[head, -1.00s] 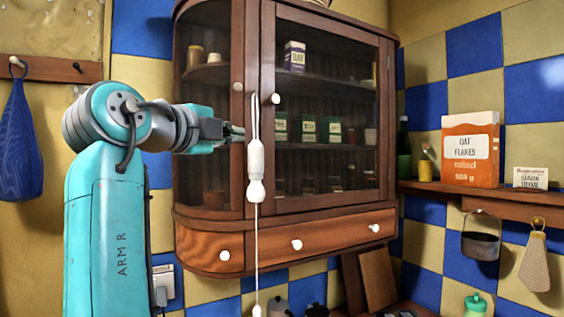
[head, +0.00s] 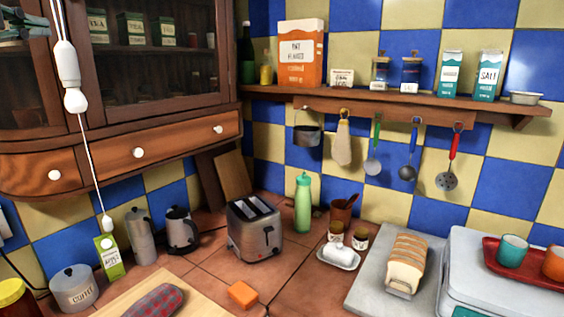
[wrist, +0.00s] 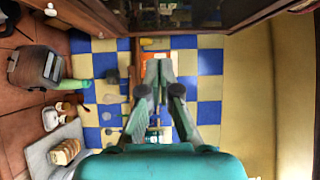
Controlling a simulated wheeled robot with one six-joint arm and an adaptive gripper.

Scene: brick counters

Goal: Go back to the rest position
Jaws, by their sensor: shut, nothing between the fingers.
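My gripper (wrist: 158,68) shows in the middle of the wrist view, its two fingers together and empty. In the head view only a sliver of my gripper (head: 22,34) shows at the upper left edge, in front of the cabinet's glass. The rest of my arm is out of the head view. The wooden wall cabinet (head: 112,152) is close by, with its glass doors and drawer shut. It also runs along the top of the wrist view (wrist: 185,35).
A white pull cord (head: 69,75) hangs before the cabinet. Below stand a toaster (head: 254,228), a green bottle (head: 303,204), a kettle (head: 181,231) and a sliced loaf (head: 405,264). A wall shelf (head: 400,106) with hanging utensils spans the right. Some counter tiles are bare.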

